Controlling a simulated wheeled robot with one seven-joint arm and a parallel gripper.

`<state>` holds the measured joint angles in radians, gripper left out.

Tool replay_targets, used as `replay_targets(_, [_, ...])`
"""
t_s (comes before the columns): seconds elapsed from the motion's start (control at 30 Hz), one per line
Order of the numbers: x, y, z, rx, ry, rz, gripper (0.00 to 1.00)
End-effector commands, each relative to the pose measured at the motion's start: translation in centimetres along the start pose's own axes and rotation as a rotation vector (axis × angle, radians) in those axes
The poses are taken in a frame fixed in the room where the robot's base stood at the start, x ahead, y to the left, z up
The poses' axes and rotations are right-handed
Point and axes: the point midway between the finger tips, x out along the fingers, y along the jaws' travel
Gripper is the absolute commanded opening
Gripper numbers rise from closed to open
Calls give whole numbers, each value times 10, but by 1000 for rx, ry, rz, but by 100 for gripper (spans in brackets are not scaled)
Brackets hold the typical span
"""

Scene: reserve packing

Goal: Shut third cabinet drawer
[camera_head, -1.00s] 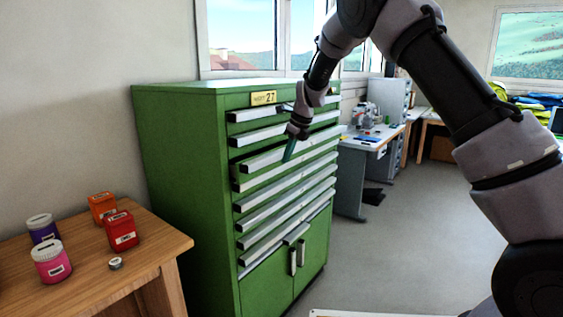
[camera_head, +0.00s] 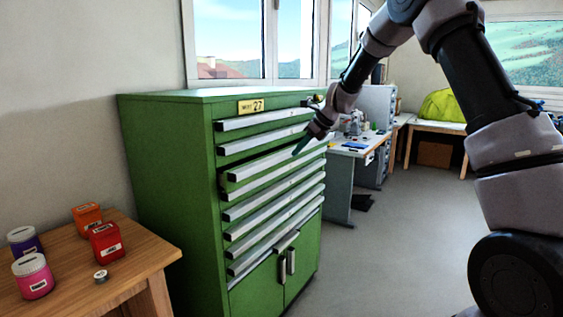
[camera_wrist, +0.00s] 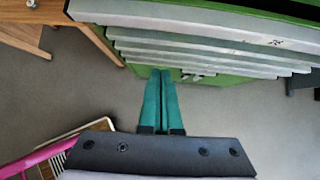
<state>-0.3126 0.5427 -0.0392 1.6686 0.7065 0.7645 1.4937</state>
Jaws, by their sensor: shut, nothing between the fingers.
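The green cabinet (camera_head: 160,170) has several drawers with pale handle strips. The third drawer (camera_head: 262,168) from the top stands out a little from the front, with a dark gap above it; the drawers above and below look flush. My gripper (camera_head: 298,150), with teal fingers, is shut and empty in front of the cabinet, near the right part of the third drawer in the picture. I cannot tell whether it touches. In the wrist view the shut fingers (camera_wrist: 161,75) point toward the lower drawer fronts (camera_wrist: 200,60), with a wider drawer front at the top.
A wooden table (camera_head: 130,270) at the left holds a red container (camera_head: 105,242), an orange one (camera_head: 87,216), a pink jar (camera_head: 33,277), a purple one and a small round item. Cabinet doors with handles are below the drawers. Open floor (camera_head: 400,230) lies to the right, with workbenches behind.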

Motion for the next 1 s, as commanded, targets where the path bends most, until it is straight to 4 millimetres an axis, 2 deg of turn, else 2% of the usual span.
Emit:
replay_targets(0.03, [-5,-11,-6,9,-33,-11,0])
replay_targets(0.13, [-11,-23,-11,8,-82,-30,0])
replay_targets(0.37, [-12,-32,-13,1,-120,-49,0])
replay_targets(0.57, [17,-33,-10,2,-119,-47,0])
replay_targets(0.9, [88,-36,-2,3,-118,-47,0])
replay_targets(1.0, [96,-36,14,-2,-120,-49,0])
